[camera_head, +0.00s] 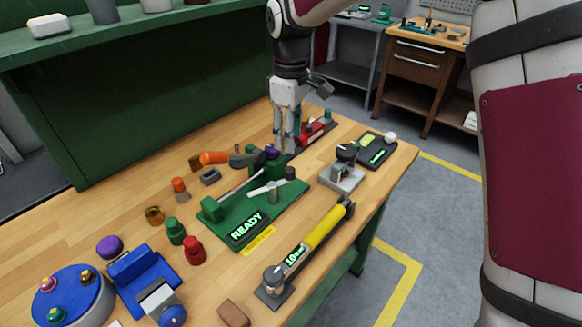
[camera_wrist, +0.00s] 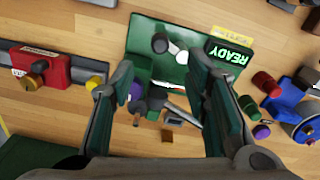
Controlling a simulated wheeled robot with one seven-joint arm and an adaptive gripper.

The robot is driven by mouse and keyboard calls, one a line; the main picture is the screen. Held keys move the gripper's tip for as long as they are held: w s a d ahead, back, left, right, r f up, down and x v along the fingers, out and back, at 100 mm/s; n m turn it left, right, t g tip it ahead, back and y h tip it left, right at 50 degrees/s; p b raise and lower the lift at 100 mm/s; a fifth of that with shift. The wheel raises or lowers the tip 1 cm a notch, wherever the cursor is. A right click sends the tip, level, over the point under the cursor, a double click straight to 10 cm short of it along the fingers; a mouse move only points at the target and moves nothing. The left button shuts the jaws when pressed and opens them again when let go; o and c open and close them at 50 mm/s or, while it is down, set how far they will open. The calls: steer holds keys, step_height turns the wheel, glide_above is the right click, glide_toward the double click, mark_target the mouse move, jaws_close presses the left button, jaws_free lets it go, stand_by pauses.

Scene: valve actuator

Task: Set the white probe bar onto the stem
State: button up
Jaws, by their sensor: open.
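The white probe bar (camera_head: 265,188) lies across the top of a short grey post, the likely stem (camera_head: 273,197), on the green fixture plate (camera_head: 290,201). I cannot tell whether it is seated. My gripper (camera_head: 284,146) points down behind the fixture, apart from the bar. Its fingers (camera_wrist: 160,66) are spread wide and hold nothing. The plate's dark display (camera_head: 247,228) reads READY in green.
An orange-handled tool (camera_head: 214,158) lies left of my gripper. A red device (camera_head: 312,132) stands behind it. A yellow-handled torque wrench (camera_head: 322,227) lies in front of the fixture, and a grey stand (camera_head: 342,177) is at right. Several coloured knobs stand at left. The rear left tabletop is clear.

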mark_target(291, 169)
step_height(291, 169, down, 11)
steer(key=shift+r+p, duration=0.1)
steer(key=shift+p, duration=0.45)
jaws_close()
